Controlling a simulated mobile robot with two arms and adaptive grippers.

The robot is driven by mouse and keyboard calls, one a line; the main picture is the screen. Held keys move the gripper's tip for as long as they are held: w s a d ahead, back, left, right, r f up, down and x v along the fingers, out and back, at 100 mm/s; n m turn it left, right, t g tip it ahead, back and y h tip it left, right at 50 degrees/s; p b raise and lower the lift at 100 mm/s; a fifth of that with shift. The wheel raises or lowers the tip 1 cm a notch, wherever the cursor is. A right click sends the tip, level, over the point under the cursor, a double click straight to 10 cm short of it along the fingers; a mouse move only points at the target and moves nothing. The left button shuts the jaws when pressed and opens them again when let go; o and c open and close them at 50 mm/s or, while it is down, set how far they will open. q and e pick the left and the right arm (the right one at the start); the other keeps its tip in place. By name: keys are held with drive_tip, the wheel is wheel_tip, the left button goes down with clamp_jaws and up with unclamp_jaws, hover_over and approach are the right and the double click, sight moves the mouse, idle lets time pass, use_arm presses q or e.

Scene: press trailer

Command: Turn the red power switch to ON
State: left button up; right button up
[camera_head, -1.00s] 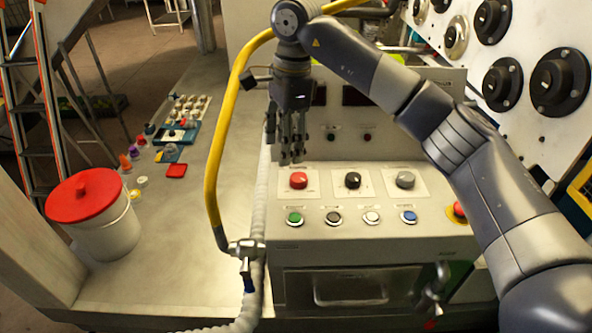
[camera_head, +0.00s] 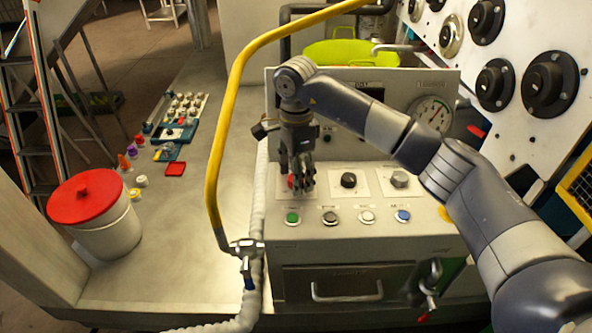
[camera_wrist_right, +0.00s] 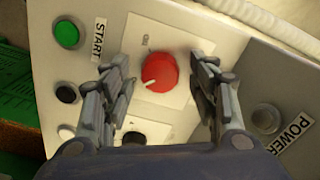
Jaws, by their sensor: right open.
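The red power switch (camera_wrist_right: 160,72) is a round knob with a white pointer mark on a pale square plate. It shows in the wrist view between my fingers, and a bit of its red (camera_head: 291,183) shows behind them in the head view. My right gripper (camera_head: 301,182) points down at the switch, with one finger on each side of it. In the wrist view the right gripper (camera_wrist_right: 163,82) is open, with gaps visible to the knob. I cannot tell how deep the fingertips reach. My left gripper is not in view.
A black knob (camera_head: 348,180) and a grey knob (camera_head: 399,178) sit to the right. Green (camera_head: 292,218), black, white and blue (camera_head: 403,216) buttons line the front. A yellow hose (camera_head: 216,150) arches at the left. A gauge (camera_head: 430,115) stands behind.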

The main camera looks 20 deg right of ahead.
drive_tip(key=c, duration=1.1)
drive_tip(key=shift+f+m, duration=0.1)
drive_tip(key=shift+m, duration=0.2)
drive_tip(key=m+b, duration=0.2)
drive_tip(key=shift+m, duration=0.3)
drive_tip(key=m+b, duration=0.2)
drive_tip(key=m, duration=0.2)
drive_tip(key=m+b, duration=0.2)
drive_tip(key=m, duration=0.3)
drive_tip(key=shift+m, duration=0.4)
drive_tip(key=m+b, duration=0.1)
drive_tip(key=m, duration=0.3)
drive_tip(key=shift+m+b, duration=0.3)
drive_tip(key=shift+m, duration=0.1)
